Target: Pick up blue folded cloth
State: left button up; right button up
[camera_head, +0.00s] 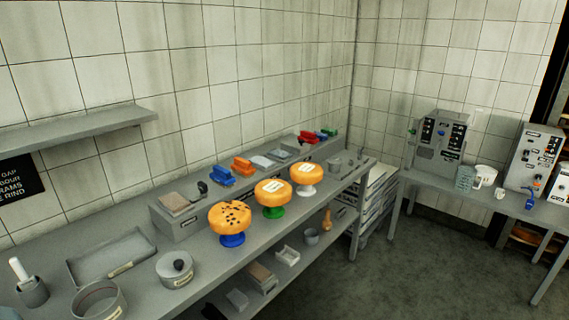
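I cannot make out a blue folded cloth for certain. A small blue object (222,175) lies on the raised ledge at the back of the long grey counter, left of an orange one; its shape is not clearly a cloth. A flat pale grey-blue piece (262,161) lies further right on the ledge and could be folded fabric. Another blue item (532,201) is on the right-hand table, too small to tell. Neither of my grippers is in view.
Three orange cheese wheels stand on blue (232,240), green (273,212) and white (307,190) pedestals along the counter (140,284). Machines (440,138) stand on the right table. The floor (400,275) is clear.

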aim_at(322, 137)
jog(key=i+l+z, duration=0.3)
jog(key=i, duration=0.25)
jog(key=i+l+z, duration=0.25)
jog(key=i, duration=0.3)
jog(key=i+z, duration=0.3)
jog(key=i, duration=0.25)
jog(key=i+l+u, duration=0.1)
jog(key=i+u, duration=0.15)
jog(key=i, duration=0.2)
jog(key=i+l+u, duration=0.2)
jog(key=i, duration=0.25)
jog(key=i+u, duration=0.2)
jog(key=u, duration=0.25)
jog(key=i+l+u, duration=0.2)
jog(key=u, duration=0.25)
jog(key=i+l+u, duration=0.15)
jog(key=u, duration=0.25)
jog(key=i+l+u, duration=0.15)
jog(key=l+u, duration=0.15)
jog(key=u, duration=0.15)
jog(key=i+l+u, duration=0.15)
jog(key=l+u, duration=0.25)
jog(key=l, duration=0.15)
jog(key=l+u, duration=0.45)
jog(key=l, duration=0.15)
